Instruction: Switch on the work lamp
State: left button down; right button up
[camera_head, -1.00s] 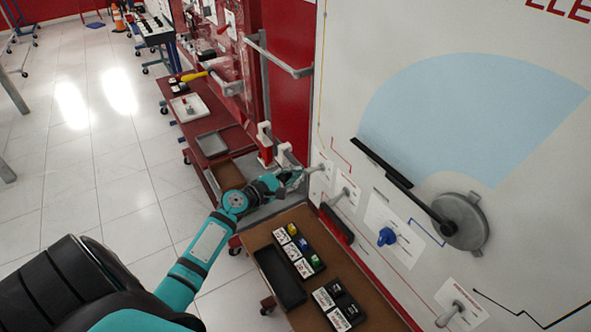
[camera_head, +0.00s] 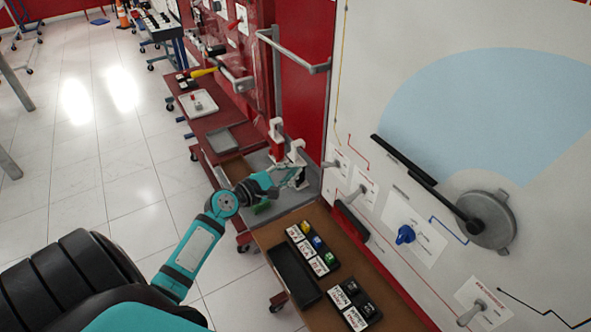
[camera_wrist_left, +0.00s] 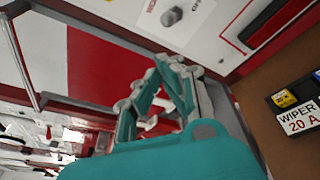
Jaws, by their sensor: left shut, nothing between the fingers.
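A small grey toggle switch (camera_head: 331,163) sits on a white plate at the left edge of the upright board; its label is unreadable in the head view. In the left wrist view a grey switch tip (camera_wrist_left: 172,16) shows at the top on a white labelled plate. My left gripper (camera_head: 296,174) is shut and empty, left of this switch and apart from it. Its teal and grey fingers show in the wrist view (camera_wrist_left: 172,66). I cannot tell which switch belongs to the work lamp, and no lamp is clearly visible. My right gripper is out of view.
The board also carries a second grey lever (camera_head: 357,191), a blue knob (camera_head: 405,235), a lower lever (camera_head: 471,313) and a wiper arm (camera_head: 425,188). Below, a brown shelf (camera_head: 345,262) holds fuse and relay blocks (camera_head: 313,248). A grey frame (camera_head: 277,80) stands behind the gripper.

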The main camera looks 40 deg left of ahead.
pick_arm(q)
jog(key=shift+s+a+r, duration=0.2)
jog(key=shift+s+r, duration=0.25)
jog(key=shift+s, duration=0.1)
jog(key=shift+s+a+r, duration=0.2)
jog(key=shift+s+r, duration=0.2)
jog(key=shift+s, duration=0.15)
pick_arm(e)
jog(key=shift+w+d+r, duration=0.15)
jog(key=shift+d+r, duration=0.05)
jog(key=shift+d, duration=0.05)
